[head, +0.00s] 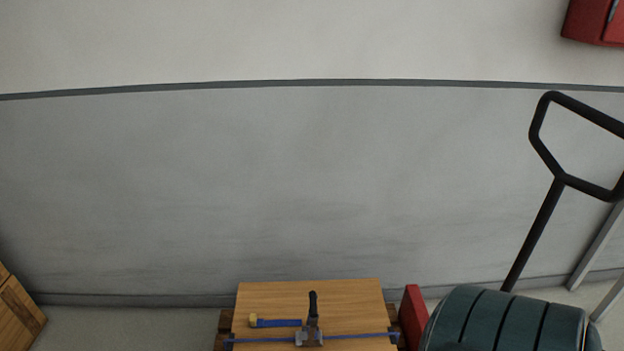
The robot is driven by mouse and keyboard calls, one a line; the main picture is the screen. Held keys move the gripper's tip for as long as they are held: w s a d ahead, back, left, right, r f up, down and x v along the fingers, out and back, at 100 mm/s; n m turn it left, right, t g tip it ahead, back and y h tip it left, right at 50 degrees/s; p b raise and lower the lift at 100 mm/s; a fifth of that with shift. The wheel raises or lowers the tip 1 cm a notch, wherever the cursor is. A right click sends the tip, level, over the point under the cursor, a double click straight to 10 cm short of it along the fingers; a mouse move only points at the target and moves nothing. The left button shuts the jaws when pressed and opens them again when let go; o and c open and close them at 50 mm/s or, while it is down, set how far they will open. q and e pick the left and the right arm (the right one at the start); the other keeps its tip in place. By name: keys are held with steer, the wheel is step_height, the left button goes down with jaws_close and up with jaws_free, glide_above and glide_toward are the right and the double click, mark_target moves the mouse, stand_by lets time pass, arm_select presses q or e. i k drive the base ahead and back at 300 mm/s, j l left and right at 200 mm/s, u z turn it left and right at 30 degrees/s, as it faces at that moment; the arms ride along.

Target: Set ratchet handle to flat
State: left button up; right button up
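The ratchet (309,336) sits on a blue strap (262,340) that runs across a wooden board at the bottom of the head view. Its dark handle (313,304) stands up from the grey metal body, raised rather than lying flat. A rolled blue strap end with a yellowish tip (275,322) lies on the board to the left of the handle. Neither of my grippers is in view.
The wooden top (350,300) carries the ratchet. A red object (413,318) and a dark green ribbed cylinder (510,322) stand to its right, with a black loop handle (541,228) rising behind. A wooden crate (18,315) is at far left. Open floor (130,327) lies between.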

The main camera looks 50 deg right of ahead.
mark_target(313, 316)
steer(key=k+l+u, duration=0.1)
steer(key=k+l, duration=0.15)
steer(key=k, duration=0.15)
steer(key=k+l, duration=0.25)
steer(key=k, duration=0.15)
steer(key=k+l+u, duration=0.15)
steer(key=k, duration=0.25)
steer(key=k+l+u, duration=0.1)
steer(key=k+l, duration=0.15)
steer(key=k, duration=0.15)
